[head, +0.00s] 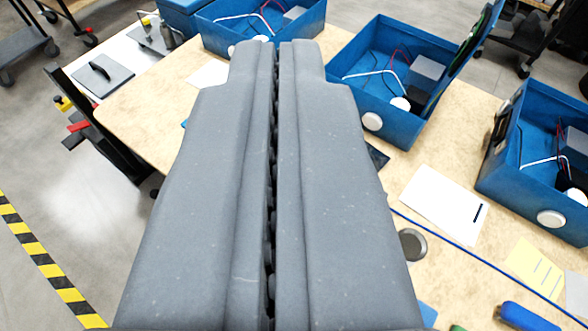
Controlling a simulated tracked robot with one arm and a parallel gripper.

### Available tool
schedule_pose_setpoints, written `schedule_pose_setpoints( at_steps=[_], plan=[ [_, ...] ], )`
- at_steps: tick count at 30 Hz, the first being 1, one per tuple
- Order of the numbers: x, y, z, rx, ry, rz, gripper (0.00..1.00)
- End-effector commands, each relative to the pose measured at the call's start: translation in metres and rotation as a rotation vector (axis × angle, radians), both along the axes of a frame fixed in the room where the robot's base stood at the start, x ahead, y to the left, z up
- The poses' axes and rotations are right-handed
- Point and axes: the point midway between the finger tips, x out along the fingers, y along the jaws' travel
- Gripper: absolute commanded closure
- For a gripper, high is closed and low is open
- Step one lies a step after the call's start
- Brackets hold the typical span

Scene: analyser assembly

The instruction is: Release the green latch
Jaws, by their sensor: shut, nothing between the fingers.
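My gripper (278,46) fills the middle of the head view, its two long grey fingers side by side with only a thin dark gap and nothing between them. It points away over a light wooden table (435,165). I cannot make out a green latch. Three open blue boxes are in view: one at the top (222,36), partly behind the fingertips, one right of the fingers (352,92), and one at the right edge (508,178). Each holds wires and a grey block. The middle box has a raised lid (466,62) with some green near its top.
White paper (440,200), a yellow note (535,265), a round grey piece (412,244) and a blue-handled tool (528,316) lie on the table's right side. A black stand with red and yellow parts (78,126) is at left. Open floor with striped tape (40,262) is lower left.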

Motion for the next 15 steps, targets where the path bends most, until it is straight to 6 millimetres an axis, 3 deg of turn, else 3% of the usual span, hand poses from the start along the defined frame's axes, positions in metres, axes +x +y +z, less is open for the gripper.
schedule_pose_setpoints(
  at_steps=[15],
  plan=[
    [0.0070,-0.0011,-0.0053,-0.004,0.013,0.007,1.00]
  ],
)
